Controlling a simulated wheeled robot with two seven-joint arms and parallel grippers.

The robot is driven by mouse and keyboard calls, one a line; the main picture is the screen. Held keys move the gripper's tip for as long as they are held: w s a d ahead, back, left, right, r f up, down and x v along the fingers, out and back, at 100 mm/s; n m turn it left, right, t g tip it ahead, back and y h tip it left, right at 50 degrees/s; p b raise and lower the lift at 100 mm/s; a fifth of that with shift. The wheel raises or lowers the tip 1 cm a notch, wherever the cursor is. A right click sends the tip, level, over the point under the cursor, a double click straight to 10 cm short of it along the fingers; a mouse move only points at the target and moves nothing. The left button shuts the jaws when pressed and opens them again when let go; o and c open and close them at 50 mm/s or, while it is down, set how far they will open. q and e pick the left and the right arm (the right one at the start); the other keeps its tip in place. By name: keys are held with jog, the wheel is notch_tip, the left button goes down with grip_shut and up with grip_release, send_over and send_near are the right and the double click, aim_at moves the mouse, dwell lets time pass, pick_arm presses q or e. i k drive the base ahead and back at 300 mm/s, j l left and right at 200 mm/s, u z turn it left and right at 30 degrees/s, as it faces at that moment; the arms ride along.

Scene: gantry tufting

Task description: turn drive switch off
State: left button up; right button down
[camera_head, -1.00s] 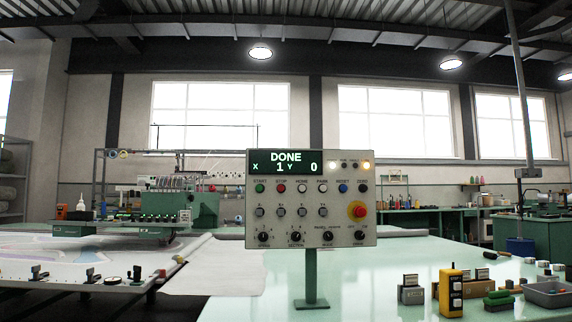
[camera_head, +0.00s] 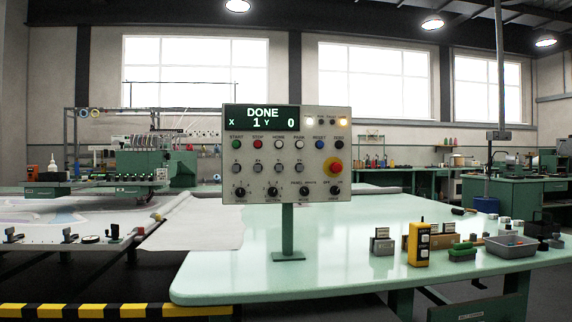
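The control panel (camera_head: 287,153) stands on a green post on the pale green table. Its display (camera_head: 262,118) reads DONE, X 1, Y 0. The drive switch (camera_head: 335,190) is a black rotary knob at the panel's lower right, with small labels above it that seem to read OFF and ON. Its pointer direction is too small to tell. A red emergency knob on a yellow base (camera_head: 333,167) sits just above it. Two lamps at the panel's upper right are lit. Neither of my grippers is in view.
The pale green table (camera_head: 330,262) has free room in front of the panel. A yellow handheld box (camera_head: 418,245), small blocks and a grey tray (camera_head: 510,246) stand on its right. An embroidery machine (camera_head: 143,165) and frame are at left. Yellow-black striping (camera_head: 110,310) marks the lower left.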

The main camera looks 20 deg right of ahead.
aim_at(334, 191)
jog(key=z, duration=0.4)
jog(key=i+l+z, duration=0.15)
jog(key=z, duration=0.3)
jog(key=i+z, duration=0.15)
jog(key=z, duration=0.3)
jog(key=i+l+z, duration=0.1)
jog(key=z, duration=0.35)
jog(key=i+j+z, duration=0.1)
jog(key=i+z, duration=0.15)
jog(key=z, duration=0.2)
